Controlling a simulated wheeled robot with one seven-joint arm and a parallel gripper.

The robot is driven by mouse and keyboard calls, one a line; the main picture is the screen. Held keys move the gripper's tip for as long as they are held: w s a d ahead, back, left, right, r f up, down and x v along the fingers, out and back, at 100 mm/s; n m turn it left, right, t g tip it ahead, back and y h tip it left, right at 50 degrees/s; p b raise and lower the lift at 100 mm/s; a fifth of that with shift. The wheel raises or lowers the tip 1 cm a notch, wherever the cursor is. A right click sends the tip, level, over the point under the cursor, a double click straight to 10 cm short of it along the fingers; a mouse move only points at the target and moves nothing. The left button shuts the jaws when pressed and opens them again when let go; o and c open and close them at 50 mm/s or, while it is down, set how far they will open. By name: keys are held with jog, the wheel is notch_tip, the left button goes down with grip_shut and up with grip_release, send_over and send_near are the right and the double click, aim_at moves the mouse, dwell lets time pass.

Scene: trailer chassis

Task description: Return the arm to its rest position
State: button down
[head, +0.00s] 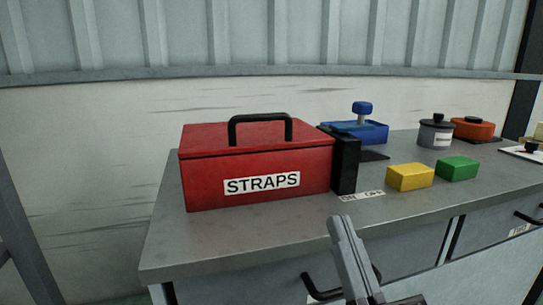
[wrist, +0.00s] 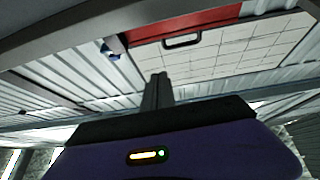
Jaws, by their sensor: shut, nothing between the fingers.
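My gripper (head: 338,222) rises into the bottom of the head view, in front of the grey bench's front edge. Its two fingers are pressed together with nothing between them. In the wrist view the shut fingers (wrist: 158,78) point up the picture, past the dark and purple body of the gripper. Most of my arm is outside the head view, so its full pose is hidden.
A red STRAPS box (head: 255,160) stands shut on the grey bench (head: 290,232). Right of it are a blue item (head: 370,132), a yellow block (head: 410,177), a green block (head: 457,168), a grey pot (head: 435,133) and an orange container (head: 473,130). A drawer handle (head: 320,291) sits near my gripper.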

jog(key=s+d+f+m+g+h, duration=0.1)
jog(key=s+d+f+g+h, duration=0.15)
jog(key=s+f, duration=0.45)
jog(key=s+d+f+m+g+h, duration=0.1)
jog(key=s+d+f, duration=0.3)
jog(key=f, duration=0.6)
jog(key=s+d+f+g+h, duration=0.1)
jog(key=s+d+f+g, duration=0.15)
jog(key=s+f, duration=0.55)
jog(key=s+d+f+g+h, duration=0.1)
jog(key=s+d+f+g, duration=0.15)
jog(key=s+f, duration=0.6)
notch_tip(320, 180, up, 29)
jog(key=s+p, duration=0.1)
jog(key=p, duration=2.4)
jog(key=shift+s+a+f+p, duration=0.15)
jog(key=shift+s+p, duration=0.15)
jog(key=shift+s, duration=0.1)
jog(key=shift+g+y, duration=0.25)
